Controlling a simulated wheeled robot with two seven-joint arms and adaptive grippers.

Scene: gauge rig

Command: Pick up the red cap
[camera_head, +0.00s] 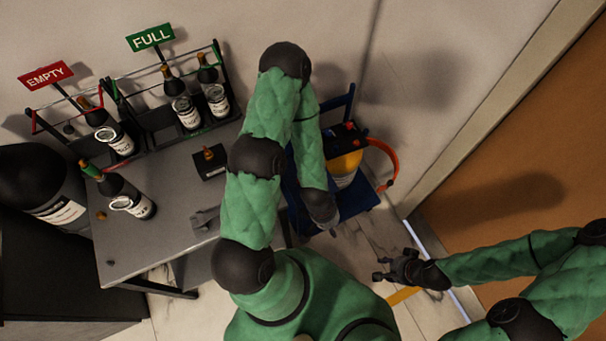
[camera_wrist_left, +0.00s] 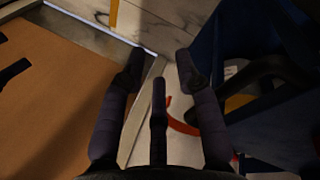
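I cannot clearly single out the red cap. Small red-orange parts (camera_head: 350,126) show on the black top of the blue cart, and a small orange-brown piece (camera_head: 100,215) lies on the grey table's left part. My left gripper (camera_wrist_left: 160,65) is open and empty in the left wrist view, its dark fingers apart over the floor beside the cart. In the head view the left arm bends over the cart, and its fingers cannot be made out. My right gripper (camera_head: 383,268) is open and empty above the floor, right of the cart and away from the table.
The grey table (camera_head: 160,245) holds a rack with EMPTY (camera_head: 46,75) and FULL (camera_head: 150,37) signs, several labelled bottles, and a black block (camera_head: 209,162) with a brass fitting. The blue cart (camera_head: 345,205) carries a yellow cylinder (camera_head: 345,165) and orange hose (camera_head: 388,160).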

